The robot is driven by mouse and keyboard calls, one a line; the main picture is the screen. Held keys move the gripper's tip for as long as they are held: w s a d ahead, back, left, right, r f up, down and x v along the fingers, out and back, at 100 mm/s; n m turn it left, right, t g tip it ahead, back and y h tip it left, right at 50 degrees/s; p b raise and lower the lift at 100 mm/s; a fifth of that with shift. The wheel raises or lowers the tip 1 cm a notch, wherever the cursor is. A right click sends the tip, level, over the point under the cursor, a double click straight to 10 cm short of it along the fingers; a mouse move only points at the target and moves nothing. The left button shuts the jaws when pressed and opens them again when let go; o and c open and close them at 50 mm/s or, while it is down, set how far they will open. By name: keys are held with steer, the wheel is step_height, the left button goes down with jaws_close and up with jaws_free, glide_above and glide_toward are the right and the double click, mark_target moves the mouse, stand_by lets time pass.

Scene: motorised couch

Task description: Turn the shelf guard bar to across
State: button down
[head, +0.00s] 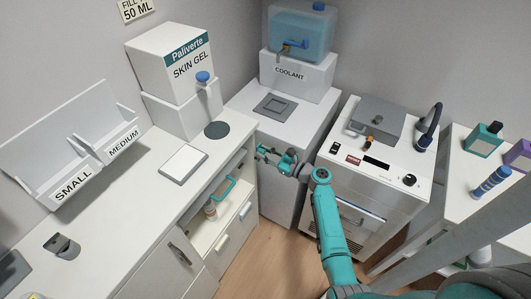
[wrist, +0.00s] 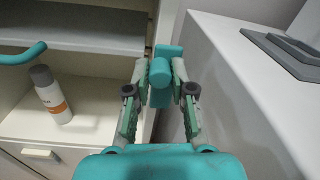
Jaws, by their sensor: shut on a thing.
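A short teal piece (wrist: 160,75), which looks like an end of the shelf guard bar, sits between the fingers of my gripper (wrist: 160,88) in the wrist view. My gripper is shut on it, at the right front edge of the open shelf (head: 205,232). In the head view my gripper (head: 262,154) is beside the cabinet's upper right corner. A bent teal rod (head: 222,190) stands out at the shelf's left side; its end also shows in the wrist view (wrist: 22,53). I cannot tell whether the two teal parts are joined.
A white bottle with a grey cap (wrist: 52,95) stands in the shelf. The coolant cabinet (head: 289,130) is close on the right of my gripper. A white machine (head: 372,165) stands farther right. Open floor (head: 270,255) lies in front of the shelf.

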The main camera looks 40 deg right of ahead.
steer(key=shift+s+a+f+n, duration=0.25)
steer(key=shift+a+n, duration=0.35)
steer(key=shift+n, duration=0.7)
steer(key=shift+s+a+f+n, duration=0.1)
steer(key=shift+a+f+n, duration=0.15)
steer(key=shift+a+n, duration=0.7)
steer(key=shift+s+a+f+n, duration=0.2)
steer(key=shift+a+f+n, duration=0.05)
steer(key=shift+n, duration=1.4)
steer(key=c, duration=1)
jaws_free()
steer(key=v, duration=1.2)
steer(key=shift+f, duration=0.15)
